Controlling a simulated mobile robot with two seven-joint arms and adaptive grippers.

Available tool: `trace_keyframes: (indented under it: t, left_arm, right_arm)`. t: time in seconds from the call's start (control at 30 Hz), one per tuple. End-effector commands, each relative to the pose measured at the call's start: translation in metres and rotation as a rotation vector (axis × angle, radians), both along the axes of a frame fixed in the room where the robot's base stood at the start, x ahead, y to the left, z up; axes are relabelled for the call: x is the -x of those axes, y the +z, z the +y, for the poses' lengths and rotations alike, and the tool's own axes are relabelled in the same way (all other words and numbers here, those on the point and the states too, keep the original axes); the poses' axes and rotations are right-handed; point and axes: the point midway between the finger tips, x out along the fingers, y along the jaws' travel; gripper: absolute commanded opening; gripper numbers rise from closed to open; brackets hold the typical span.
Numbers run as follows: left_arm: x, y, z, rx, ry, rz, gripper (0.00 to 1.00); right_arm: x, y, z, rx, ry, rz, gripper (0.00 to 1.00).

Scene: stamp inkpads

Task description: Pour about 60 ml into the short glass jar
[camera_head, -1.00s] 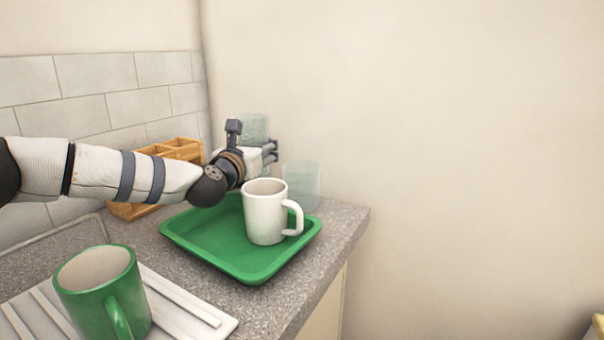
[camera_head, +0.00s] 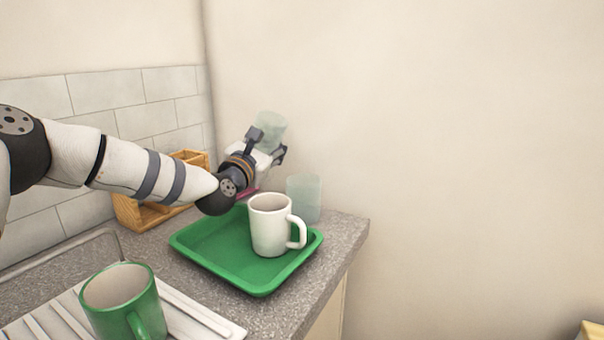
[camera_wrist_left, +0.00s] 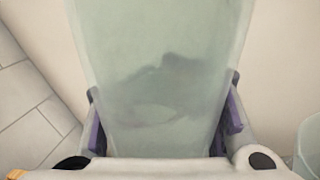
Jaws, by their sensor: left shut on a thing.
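My left gripper (camera_head: 266,150) is shut on a clear greenish glass (camera_head: 271,130) and holds it raised above the back of the counter, tilted. In the left wrist view the held glass (camera_wrist_left: 160,70) fills the middle between the fingers; whether liquid is in it I cannot tell. The short glass jar (camera_head: 308,196), clear and greenish, stands upright behind the white mug, to the right of and below the held glass. Its lower left part is hidden by the mug. A glass edge (camera_wrist_left: 310,145) also shows at the right of the wrist view. My right gripper is not in view.
A white mug (camera_head: 268,228) stands on a green tray (camera_head: 205,249), close in front of the jar. A green mug (camera_head: 118,308) stands on the drainer at front left. A wooden rack (camera_head: 140,214) is behind my left arm. A small pink thing (camera_head: 246,194) shows below my wrist.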

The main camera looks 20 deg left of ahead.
Motion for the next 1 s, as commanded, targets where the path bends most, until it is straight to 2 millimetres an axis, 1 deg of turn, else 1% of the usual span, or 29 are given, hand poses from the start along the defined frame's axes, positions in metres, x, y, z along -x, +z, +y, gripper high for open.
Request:
trace_keyframes:
  t: [0.03, 0.1, 0.17, 0.2, 0.23, 0.27, 0.3, 0.37, 0.43, 0.5, 0.57, 0.7, 0.73, 1.0]
  left_arm:
    - [0.002, 0.025, -0.002, -0.03, 0.0, -0.026, 0.0]
    - [0.001, 0.028, -0.005, -0.076, 0.0, -0.026, 0.0]
    - [0.0, 0.012, -0.007, -0.113, -0.001, -0.016, 0.0]
    - [-0.001, 0.007, -0.009, -0.139, -0.003, -0.015, 0.0]
    - [0.0, 0.008, -0.009, -0.157, -0.002, -0.021, 0.0]
    - [0.001, 0.013, -0.01, -0.176, -0.001, -0.03, 0.0]
    - [0.003, 0.022, -0.012, -0.202, -0.001, -0.048, 0.0]
    - [0.004, 0.033, -0.013, -0.241, 0.002, -0.068, 0.0]
    - [0.003, 0.027, -0.013, -0.285, 0.0, -0.065, 0.0]
    - [0.001, 0.016, -0.013, -0.329, -0.001, -0.059, 0.0]
    - [0.001, 0.021, -0.013, -0.369, -0.001, -0.07, 0.0]
    - [0.001, -0.003, -0.012, -0.446, -0.004, -0.082, 0.0]
    - [0.001, -0.007, -0.012, -0.461, -0.003, -0.085, 0.0]
    - [0.002, -0.006, -0.011, -0.544, 0.0, -0.114, 0.0]
  right_arm:
    - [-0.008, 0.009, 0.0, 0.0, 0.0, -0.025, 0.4]
    - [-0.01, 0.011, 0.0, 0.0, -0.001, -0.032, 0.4]
    - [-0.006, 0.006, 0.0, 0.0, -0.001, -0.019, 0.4]
    - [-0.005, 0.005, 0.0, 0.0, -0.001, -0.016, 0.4]
    - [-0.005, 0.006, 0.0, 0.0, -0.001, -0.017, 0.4]
    - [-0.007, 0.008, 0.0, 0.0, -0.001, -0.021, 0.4]
    - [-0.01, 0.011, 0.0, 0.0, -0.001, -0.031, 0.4]
    - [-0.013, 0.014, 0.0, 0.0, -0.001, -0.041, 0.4]
    - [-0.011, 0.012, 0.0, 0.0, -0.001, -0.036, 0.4]
    - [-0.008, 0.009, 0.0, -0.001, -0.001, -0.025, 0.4]
    - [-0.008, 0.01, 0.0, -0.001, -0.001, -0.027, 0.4]
    - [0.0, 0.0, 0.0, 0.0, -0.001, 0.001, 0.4]
    - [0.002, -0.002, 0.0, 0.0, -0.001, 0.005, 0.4]
    - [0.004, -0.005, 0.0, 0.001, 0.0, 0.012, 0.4]
